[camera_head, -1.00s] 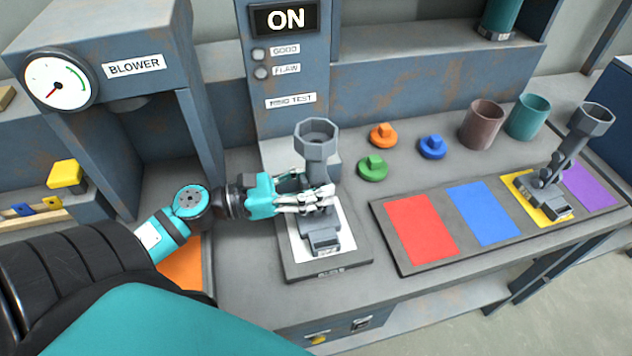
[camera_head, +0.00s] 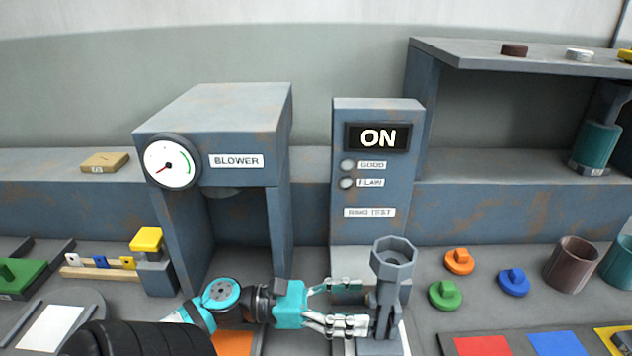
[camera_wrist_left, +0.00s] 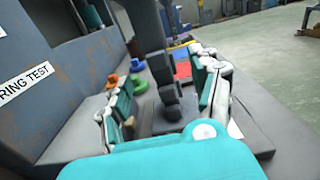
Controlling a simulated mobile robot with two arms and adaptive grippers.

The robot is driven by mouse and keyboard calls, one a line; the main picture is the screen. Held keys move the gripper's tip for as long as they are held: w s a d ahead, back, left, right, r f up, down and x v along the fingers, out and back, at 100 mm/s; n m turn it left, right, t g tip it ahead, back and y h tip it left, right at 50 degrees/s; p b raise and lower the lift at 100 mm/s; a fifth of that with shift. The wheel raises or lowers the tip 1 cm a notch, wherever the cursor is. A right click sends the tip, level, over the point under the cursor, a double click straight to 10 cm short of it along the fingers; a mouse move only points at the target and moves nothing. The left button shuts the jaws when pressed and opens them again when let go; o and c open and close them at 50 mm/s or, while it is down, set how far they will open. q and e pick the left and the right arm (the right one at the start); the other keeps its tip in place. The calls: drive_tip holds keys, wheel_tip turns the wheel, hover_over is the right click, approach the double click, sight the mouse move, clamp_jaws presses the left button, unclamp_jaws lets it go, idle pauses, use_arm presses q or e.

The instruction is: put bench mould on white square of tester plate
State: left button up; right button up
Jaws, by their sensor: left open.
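The grey mould (camera_head: 392,262), with an eight-sided cup on top, stands upright in front of the ring test unit. White of the tester plate's square (camera_head: 405,340) shows beside its foot; the lower edge of the picture cuts off the rest. My left gripper (camera_head: 362,305) is open just left of the mould's stem, one finger behind and one in front. In the left wrist view the mould (camera_wrist_left: 160,70) stands ahead between the spread fingers, and I see no clear grip on it. My right gripper is not in view.
The ring test panel (camera_head: 375,190) reads ON. The blower (camera_head: 225,140) stands to its left. Orange (camera_head: 459,262), green (camera_head: 445,295) and blue (camera_head: 513,283) knobbed pieces and a brown cup (camera_head: 571,265) stand to the right. Red (camera_head: 482,346) and blue (camera_head: 556,343) squares lie in front.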

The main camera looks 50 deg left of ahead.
use_arm(q)
drive_tip(key=v, duration=0.6)
drive_tip(key=shift+s+b, duration=0.25)
drive_tip(key=shift+b, duration=0.15)
drive_tip(key=shift+a, duration=0.15)
